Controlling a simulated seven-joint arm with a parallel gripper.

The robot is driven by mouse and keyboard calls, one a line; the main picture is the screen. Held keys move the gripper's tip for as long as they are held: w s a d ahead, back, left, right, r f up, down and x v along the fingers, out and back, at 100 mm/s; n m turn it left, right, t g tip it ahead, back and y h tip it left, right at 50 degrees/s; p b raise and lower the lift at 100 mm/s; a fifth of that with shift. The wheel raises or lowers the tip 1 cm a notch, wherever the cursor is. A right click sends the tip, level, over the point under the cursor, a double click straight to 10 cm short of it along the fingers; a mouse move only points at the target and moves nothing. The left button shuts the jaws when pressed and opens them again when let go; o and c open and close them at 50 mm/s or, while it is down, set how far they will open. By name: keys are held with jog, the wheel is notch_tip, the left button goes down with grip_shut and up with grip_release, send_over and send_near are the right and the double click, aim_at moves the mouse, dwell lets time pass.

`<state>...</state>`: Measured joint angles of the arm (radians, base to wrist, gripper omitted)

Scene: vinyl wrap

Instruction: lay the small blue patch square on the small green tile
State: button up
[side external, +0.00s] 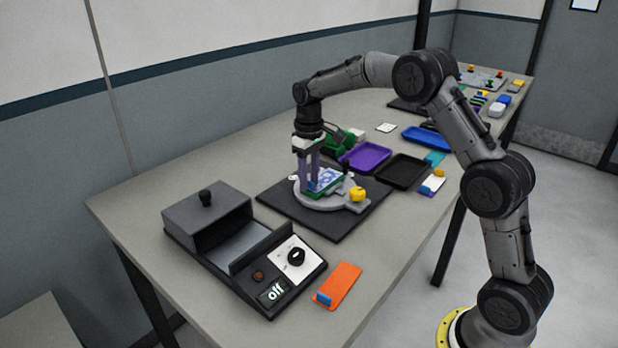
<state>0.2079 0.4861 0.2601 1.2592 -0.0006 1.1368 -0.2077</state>
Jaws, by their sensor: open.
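My gripper (310,182) points straight down with its two purple-grey fingers apart, over the left part of a round grey fixture (324,204). A green-edged tile (322,193) sits on that fixture. A blue and white patterned piece (328,178), which may be the blue patch, shows on or just above the tile, close to the fingers. The fingers partly hide both. I cannot tell whether the patch touches the tile, how square it lies, or whether the fingertips touch it.
The fixture has a yellow knob (357,194) and stands on a dark mat (275,212). A black heater-like box reading "off" (273,291) stands front left, beside an orange card (341,284). Purple (365,158) and black (402,171) trays lie behind right. Bare table shows far left.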

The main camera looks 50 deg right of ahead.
jog(key=s+a+r+t, duration=0.1)
jog(key=s+a+r, duration=0.1)
jog(key=r, duration=0.9)
jog(key=s+a+r+t, duration=0.1)
jog(key=s+a+r, duration=0.15)
jog(key=r, duration=0.85)
jog(key=s+a+r+n+t, duration=0.1)
jog(key=s+a+r, duration=0.1)
jog(key=s, duration=0.4)
jog(key=s+a+r, duration=0.1)
jog(key=s+r, duration=0.1)
jog(key=s, duration=0.5)
jog(key=s+a+f+m+t, duration=0.1)
jog(key=s+a+f+t, duration=0.1)
jog(key=s+f, duration=1.3)
jog(key=shift+s+a+t, duration=0.3)
jog(key=shift+s+a, duration=0.15)
jog(key=shift+a, duration=0.05)
jog(key=shift+f, duration=0.1)
